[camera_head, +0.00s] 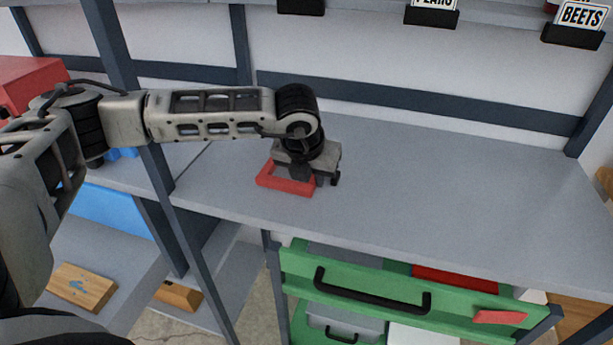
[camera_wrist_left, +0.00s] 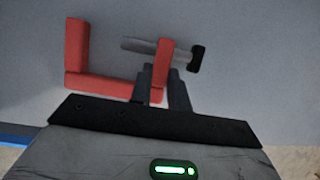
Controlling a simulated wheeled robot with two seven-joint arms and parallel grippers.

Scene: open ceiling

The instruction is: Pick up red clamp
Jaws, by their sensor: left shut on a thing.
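The red clamp (camera_head: 286,184) is at the front part of the grey shelf surface, at the end of my left arm in the head view. In the left wrist view the clamp (camera_wrist_left: 98,86) shows its red C-shaped frame, a grey screw and a black knob. My left gripper (camera_head: 311,181) points down at the clamp. Its fingers (camera_wrist_left: 160,86) are shut on the clamp's red arm near the screw. I cannot tell whether the clamp touches the shelf. My right gripper is not in view.
The grey shelf (camera_head: 430,190) is bare to the right of the clamp. A dark upright post (camera_head: 165,175) stands left of it. Below are a green drawer (camera_head: 360,299) with a black handle and a lower shelf with wooden blocks (camera_head: 82,287). A red box (camera_head: 30,82) is at far left.

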